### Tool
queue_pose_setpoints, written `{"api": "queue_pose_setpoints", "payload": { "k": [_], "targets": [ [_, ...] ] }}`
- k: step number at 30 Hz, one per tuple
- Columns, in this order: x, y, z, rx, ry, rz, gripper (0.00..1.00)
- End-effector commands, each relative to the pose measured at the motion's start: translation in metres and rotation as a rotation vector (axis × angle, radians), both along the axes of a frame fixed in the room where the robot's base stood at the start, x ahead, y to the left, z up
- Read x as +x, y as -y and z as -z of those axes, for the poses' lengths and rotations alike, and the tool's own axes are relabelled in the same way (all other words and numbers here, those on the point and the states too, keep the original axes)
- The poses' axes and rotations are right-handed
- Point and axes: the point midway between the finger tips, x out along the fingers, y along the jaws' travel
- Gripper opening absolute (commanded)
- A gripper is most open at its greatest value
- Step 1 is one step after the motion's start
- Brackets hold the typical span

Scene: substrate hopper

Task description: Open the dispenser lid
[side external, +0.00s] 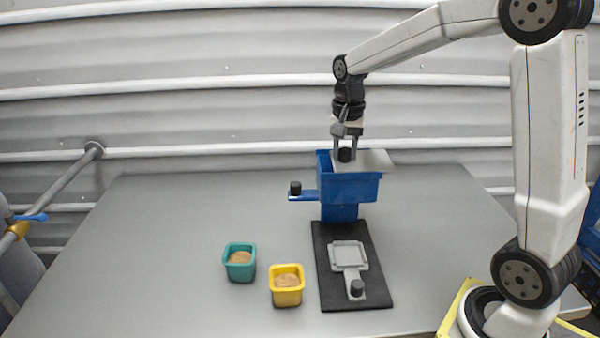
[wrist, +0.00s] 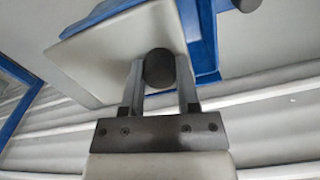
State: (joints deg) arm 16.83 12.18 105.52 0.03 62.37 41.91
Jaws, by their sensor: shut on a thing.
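The dispenser is a blue hopper (side external: 350,188) standing at the back end of a black base mat. Its lid is a pale flat plate (side external: 375,160) with a black knob (side external: 345,155). The lid sits at the hopper's top, turned and shifted to the right, overhanging the right side. The hopper's left rim shows uncovered. My gripper (side external: 345,153) is shut on the knob from above. In the wrist view the fingers (wrist: 160,75) stand on both sides of the knob, with the lid (wrist: 105,55) and blue hopper (wrist: 200,35) beyond. Whether the lid touches the rim, I cannot tell.
A blue slide with a black knob (side external: 295,188) sticks out left of the hopper. A grey tray with a black-knobbed handle (side external: 348,256) lies on the mat (side external: 378,290). Teal (side external: 239,273) and yellow (side external: 287,298) cups hold brown material. The table's left side is clear.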

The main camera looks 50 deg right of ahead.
Motion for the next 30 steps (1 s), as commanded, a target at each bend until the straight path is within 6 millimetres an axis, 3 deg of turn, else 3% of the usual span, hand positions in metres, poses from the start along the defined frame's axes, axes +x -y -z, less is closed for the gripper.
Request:
{"api": "queue_pose_setpoints", "payload": {
  "k": [10, 23, 24, 27, 30],
  "targets": [
    [-0.043, 0.043, -0.002, -0.003, 0.005, 0.005, 0.0],
    [-0.049, 0.049, -0.002, -0.003, 0.005, 0.001, 0.0],
    [-0.049, 0.049, -0.002, -0.003, 0.005, 0.001, 0.49],
    [-0.049, 0.049, -0.001, -0.002, 0.004, 0.001, 0.75],
    [-0.05, 0.049, -0.001, -0.002, 0.003, 0.001, 0.75]
  ]
}}
